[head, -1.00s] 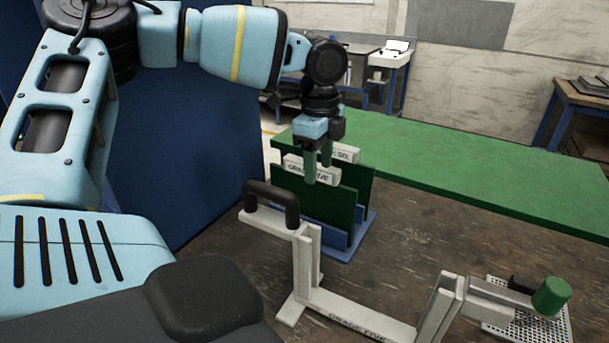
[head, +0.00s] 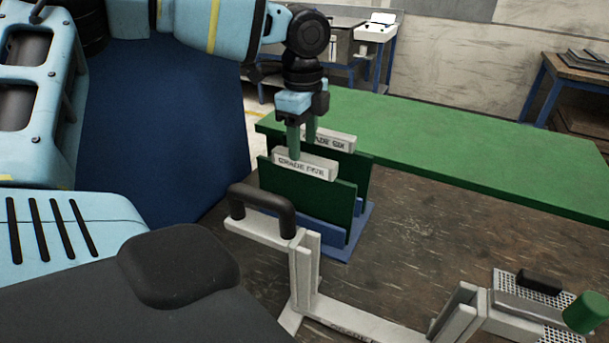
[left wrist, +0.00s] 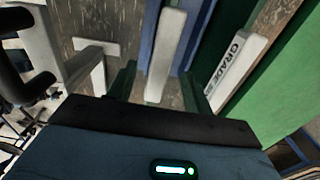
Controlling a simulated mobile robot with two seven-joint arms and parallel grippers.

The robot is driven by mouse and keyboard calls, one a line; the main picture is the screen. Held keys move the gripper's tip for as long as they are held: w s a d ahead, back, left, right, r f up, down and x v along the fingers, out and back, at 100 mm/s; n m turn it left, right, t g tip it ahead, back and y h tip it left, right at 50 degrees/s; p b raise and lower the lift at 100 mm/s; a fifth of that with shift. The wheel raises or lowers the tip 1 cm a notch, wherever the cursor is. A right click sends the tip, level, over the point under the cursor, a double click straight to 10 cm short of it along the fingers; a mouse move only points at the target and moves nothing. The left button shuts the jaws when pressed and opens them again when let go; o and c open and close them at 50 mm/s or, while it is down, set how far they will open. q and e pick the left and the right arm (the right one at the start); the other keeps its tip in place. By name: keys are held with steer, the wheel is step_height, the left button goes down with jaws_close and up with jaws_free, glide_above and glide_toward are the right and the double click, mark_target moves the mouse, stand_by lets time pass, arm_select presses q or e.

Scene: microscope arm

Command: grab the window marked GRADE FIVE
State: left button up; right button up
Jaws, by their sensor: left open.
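The GRADE FIVE window is a dark green pane (head: 308,192) with a pale grey handle bar (head: 305,166) on top that bears the words. It stands upright in a blue rack (head: 338,250). Behind it stands a like pane with a second marked handle (head: 330,142), seemingly GRADE SIX. My left gripper (head: 302,149) is open, with green fingers pointing down at the front handle. In the left wrist view a pale handle (left wrist: 165,50) lies between the fingers (left wrist: 158,88), and the other marked handle (left wrist: 236,68) lies outside them to the right. My right gripper is not seen.
A pale grey frame (head: 304,270) with a black handle (head: 262,208) stands in front of the rack. A green-knobbed part (head: 585,312) is at the lower right. A green tabletop (head: 440,150) spreads behind. Brown worktop is clear right of the rack.

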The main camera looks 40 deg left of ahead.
mark_target(304, 155)
arm_select(q)
steer(key=shift+w+f+b, duration=0.1)
steer(key=shift+f+b, duration=0.7)
steer(key=shift+f, duration=2.45)
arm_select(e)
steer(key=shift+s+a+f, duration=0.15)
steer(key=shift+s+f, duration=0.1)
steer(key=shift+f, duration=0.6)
arm_select(q)
jaws_close()
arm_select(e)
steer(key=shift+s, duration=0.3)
arm_select(q)
steer(key=shift+r, duration=0.1)
